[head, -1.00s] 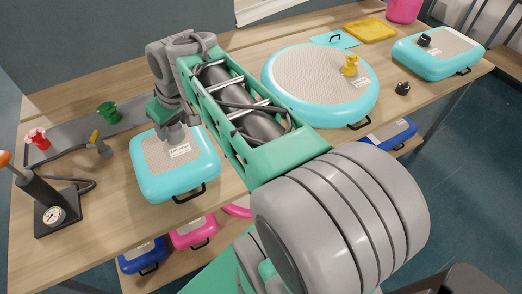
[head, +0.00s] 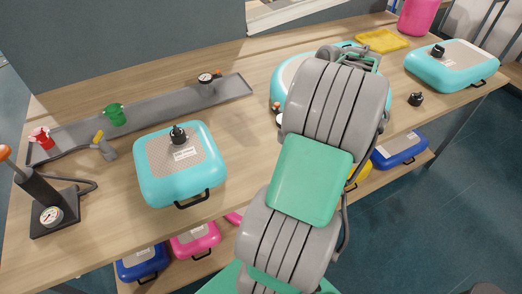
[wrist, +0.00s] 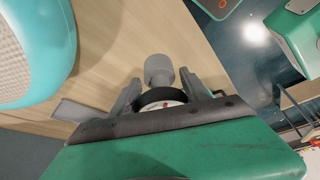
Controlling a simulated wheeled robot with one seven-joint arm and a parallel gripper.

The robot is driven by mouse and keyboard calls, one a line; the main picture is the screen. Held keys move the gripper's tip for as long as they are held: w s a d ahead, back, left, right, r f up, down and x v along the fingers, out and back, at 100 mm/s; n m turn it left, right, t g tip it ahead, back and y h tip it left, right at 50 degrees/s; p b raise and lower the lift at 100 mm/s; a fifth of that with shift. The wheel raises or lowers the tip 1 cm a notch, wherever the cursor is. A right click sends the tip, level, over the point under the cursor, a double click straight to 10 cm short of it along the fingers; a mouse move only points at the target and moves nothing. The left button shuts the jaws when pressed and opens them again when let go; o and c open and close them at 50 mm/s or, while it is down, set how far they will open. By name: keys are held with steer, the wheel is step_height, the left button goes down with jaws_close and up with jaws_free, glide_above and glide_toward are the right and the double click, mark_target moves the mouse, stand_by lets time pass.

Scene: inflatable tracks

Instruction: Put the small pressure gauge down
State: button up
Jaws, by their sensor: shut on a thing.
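The small pressure gauge (wrist: 160,97), with a black rim, a pale dial with a red mark and a grey stem, is between the fingers of my gripper (wrist: 160,82) in the wrist view. The fingers are shut on it. The stem points away from the palm, above bare wooden table. In the head view my arm hides the gripper. A small dark and white thing shows beside the arm; I cannot tell if it is the held gauge. Another gauge-like piece with a white dial (head: 207,78) sits on the long grey tray (head: 235,90).
A square turquoise inflatable (head: 150,195) with a black fitting (head: 178,134) stands left. A round turquoise inflatable (head: 285,72) is partly behind my arm. A hand pump (head: 45,195) stands far left. A black plug (head: 415,99) is to the right. Bare wood (head: 240,130) lies between the inflatables.

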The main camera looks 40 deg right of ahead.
steer(key=w+a+f, duration=0.1)
steer(key=w+f, duration=0.1)
steer(key=w+a+f, duration=0.2)
steer(key=w+a+f+p, duration=0.1)
steer(key=w+f, duration=0.1)
steer(key=shift+a+f, duration=0.2)
steer(key=shift+f, duration=0.05)
steer(key=shift+w+a+f+p, duration=0.15)
steer(key=shift+f+p, duration=0.45)
steer(key=shift+f, duration=1.25)
steer(key=o, duration=1.1)
steer(key=shift+f, duration=0.2)
steer(key=shift+c, duration=0.2)
steer(key=o, duration=0.5)
steer(key=shift+r, duration=0.1)
steer(key=shift+c, duration=0.2)
